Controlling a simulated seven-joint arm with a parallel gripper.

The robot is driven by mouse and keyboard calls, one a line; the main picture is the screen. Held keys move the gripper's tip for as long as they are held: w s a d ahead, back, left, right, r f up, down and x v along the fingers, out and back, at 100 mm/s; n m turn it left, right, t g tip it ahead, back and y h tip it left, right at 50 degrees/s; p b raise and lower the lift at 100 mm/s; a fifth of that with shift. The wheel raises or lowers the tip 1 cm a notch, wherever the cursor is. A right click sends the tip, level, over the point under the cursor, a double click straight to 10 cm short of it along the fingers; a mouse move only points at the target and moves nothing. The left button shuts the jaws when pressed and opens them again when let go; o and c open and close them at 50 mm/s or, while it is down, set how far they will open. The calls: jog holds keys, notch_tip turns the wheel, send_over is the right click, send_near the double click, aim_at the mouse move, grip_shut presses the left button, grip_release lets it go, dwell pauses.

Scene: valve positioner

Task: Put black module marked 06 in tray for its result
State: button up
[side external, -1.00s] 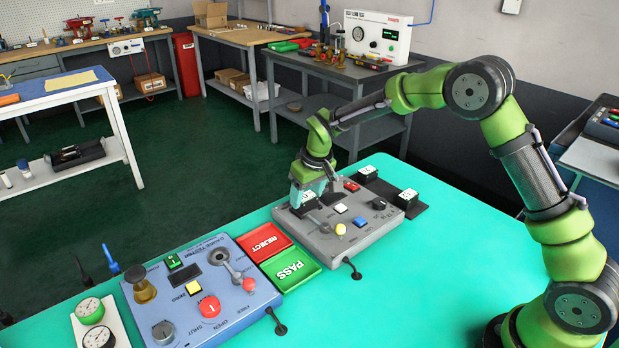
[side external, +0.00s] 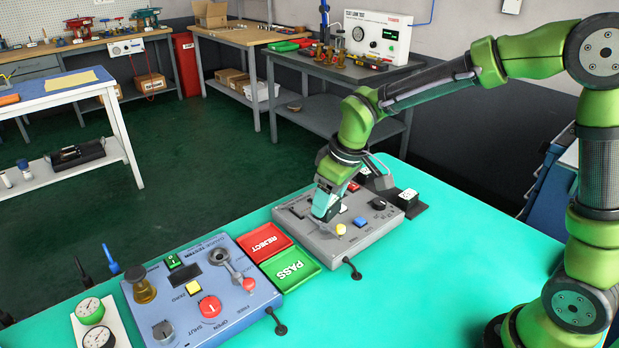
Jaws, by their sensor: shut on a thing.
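My gripper (side external: 324,214) is low over the left half of the grey test box (side external: 370,236). It is shut on a dark block, which appears to be the black module (side external: 321,217); the fingers cover most of it and its marking cannot be read. I cannot tell whether the block touches the box top. The green PASS tray (side external: 290,270) and the red REJECT tray (side external: 262,240) lie side by side, left of the box, and both look empty.
Another black module with a white top (side external: 407,196) stands on a dark strip at the box's right. The box carries a yellow button (side external: 340,230), a blue button (side external: 360,222) and a black knob (side external: 378,204). A blue leakage tester (side external: 235,305) stands left of the trays. The front right bench is clear.

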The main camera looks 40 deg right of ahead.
jog(key=s+a+f+n+y, duration=0.1)
jog(key=s+f+n, duration=0.25)
jog(key=s, duration=0.35)
jog(key=s+a+f+n, duration=0.2)
jog(key=s+f, duration=0.2)
jog(key=s, duration=0.2)
jog(key=shift+g, duration=0.4)
jog(key=w+a, duration=0.1)
jog(key=w, duration=0.4)
jog(key=w+a, duration=0.2)
jog(key=w, duration=0.2)
jog(key=w+a+f, duration=0.1)
jog(key=w+a, duration=0.1)
jog(key=w, duration=0.3)
jog(key=shift+w+a, duration=0.2)
jog(key=shift+w, duration=0.1)
jog(key=shift+d+x, duration=0.15)
jog(key=shift+x, duration=0.7)
jog(key=shift+d+x, duration=0.1)
jog(key=shift+x, duration=0.75)
jog(key=shift+s+f, duration=0.15)
jog(key=shift+f, duration=0.15)
jog(key=o, duration=1.1)
